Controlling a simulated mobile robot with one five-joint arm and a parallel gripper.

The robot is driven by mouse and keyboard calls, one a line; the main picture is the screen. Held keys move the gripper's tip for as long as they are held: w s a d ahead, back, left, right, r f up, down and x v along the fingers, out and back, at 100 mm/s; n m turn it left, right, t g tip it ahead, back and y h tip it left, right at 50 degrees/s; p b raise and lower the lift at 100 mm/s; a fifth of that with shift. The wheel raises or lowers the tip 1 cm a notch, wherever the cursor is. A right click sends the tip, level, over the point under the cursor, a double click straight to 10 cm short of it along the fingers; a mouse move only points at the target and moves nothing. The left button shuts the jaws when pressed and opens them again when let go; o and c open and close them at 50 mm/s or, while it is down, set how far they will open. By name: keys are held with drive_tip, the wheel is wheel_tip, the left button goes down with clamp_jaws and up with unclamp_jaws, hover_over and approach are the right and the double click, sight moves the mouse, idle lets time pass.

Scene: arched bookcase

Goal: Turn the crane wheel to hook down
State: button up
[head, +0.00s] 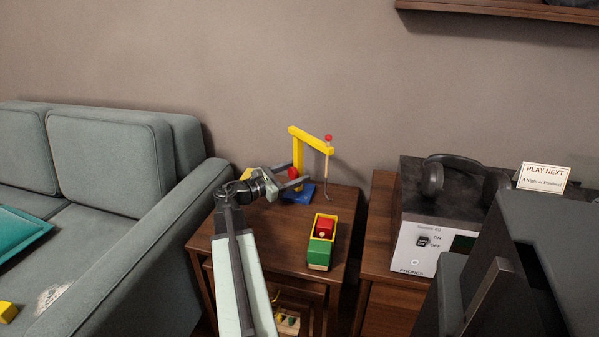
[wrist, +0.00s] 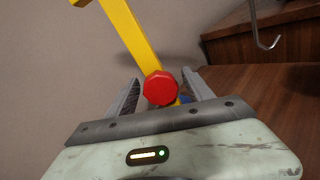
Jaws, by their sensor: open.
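The toy crane has a yellow post and arm (head: 310,139) on a blue base (head: 299,194), standing on a small wooden table. Its red wheel (head: 293,173) is on the post; in the wrist view the wheel (wrist: 160,88) shows between my two fingers. My gripper (head: 291,186) is open, with one finger on each side of the wheel; I cannot tell whether either finger touches it. The hook (head: 327,196) hangs from the arm tip on a thin line, and it also shows in the wrist view (wrist: 268,42) at the upper right.
A green and yellow toy truck (head: 321,243) with a red block in its bed stands on the wooden table (head: 284,240), in front of the crane. A sofa (head: 125,200) is at the left. A cabinet with a white-fronted device (head: 417,246) and headphones is at the right.

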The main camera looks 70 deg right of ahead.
sight(291, 174)
drive_tip(key=v, duration=0.6)
drive_tip(key=n, duration=0.4)
drive_tip(key=shift+w+t, duration=0.15)
drive_tip(key=shift+t, duration=0.25)
drive_tip(key=shift+a+n+t+h, duration=0.1)
drive_tip(key=shift+n+t+h, duration=0.25)
drive_tip(key=shift+n, duration=0.45)
drive_tip(key=shift+s+a+n, duration=0.1)
drive_tip(key=shift+s+n, duration=0.2)
drive_tip(key=shift+n, duration=0.1)
drive_tip(key=x, duration=0.8)
clamp_jaws()
drive_tip(key=shift+r+m, duration=0.1)
drive_tip(key=shift+m, duration=1.6)
